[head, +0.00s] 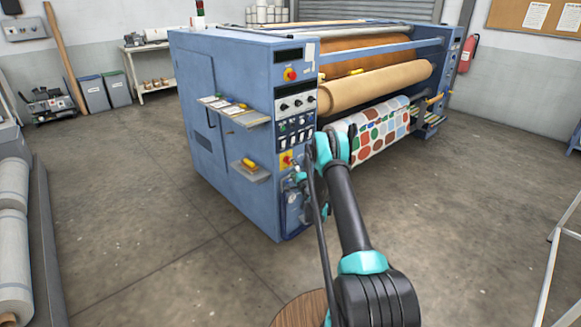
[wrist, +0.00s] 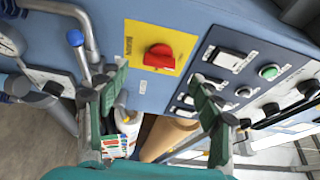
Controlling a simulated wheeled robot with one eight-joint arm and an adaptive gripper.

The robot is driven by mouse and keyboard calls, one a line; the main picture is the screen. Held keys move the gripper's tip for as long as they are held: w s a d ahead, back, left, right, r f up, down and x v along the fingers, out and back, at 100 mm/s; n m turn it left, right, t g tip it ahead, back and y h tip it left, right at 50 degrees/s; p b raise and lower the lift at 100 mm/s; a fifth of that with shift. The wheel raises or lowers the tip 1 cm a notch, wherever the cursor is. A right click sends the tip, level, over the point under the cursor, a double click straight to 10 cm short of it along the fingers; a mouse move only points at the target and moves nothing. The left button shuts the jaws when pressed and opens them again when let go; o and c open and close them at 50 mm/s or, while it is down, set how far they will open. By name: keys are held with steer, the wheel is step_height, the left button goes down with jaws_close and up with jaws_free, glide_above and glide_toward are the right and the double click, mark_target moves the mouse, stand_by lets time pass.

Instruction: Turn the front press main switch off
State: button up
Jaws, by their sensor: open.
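The main switch (wrist: 158,57) is a red rotary knob on a yellow plate, on the blue front panel of the press. In the wrist view it is just beyond and between my fingertips. My gripper (wrist: 160,77) is open and empty, its green fingers spread to either side of the knob and apart from it.
Another red knob on yellow (head: 290,74) is higher on the press (head: 222,130). Push buttons (wrist: 268,72) are right of the switch. A small shelf (head: 250,173) juts out nearby. The floor in front is clear.

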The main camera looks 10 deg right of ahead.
steer(key=shift+v, duration=1.35)
steer(key=s+a+r+n+g+y, duration=0.1)
steer(key=s+a+r+n, duration=0.2)
steer(key=r, duration=0.4)
steer(key=s+a+r+n+g+y, duration=0.1)
steer(key=s+a+r+n+g, duration=0.15)
steer(key=r, duration=0.45)
steer(key=s+a+r+n+g, duration=0.1)
steer(key=s+r+n+g, duration=0.2)
steer(key=s, duration=0.4)
steer(key=s+a+r+n, duration=0.1)
steer(key=s+r+n, duration=0.1)
steer(key=s+r, duration=0.35)
steer(key=s+d+f+n+g+h, duration=0.1)
steer(key=s+d+f+g+h, duration=0.1)
steer(key=s, duration=1.2)
steer(key=s+d+f+n+g+h, duration=0.2)
steer(key=s+d, duration=0.3)
steer(key=s, duration=0.9)
steer(key=s+d+f+n+g+h, duration=0.1)
steer(key=s+d+f+g+h, duration=0.1)
steer(key=s, duration=1.3)
steer(key=shift+d+n+g, duration=0.35)
steer(key=shift+d, duration=0.45)
steer(key=shift+w, duration=0.1)
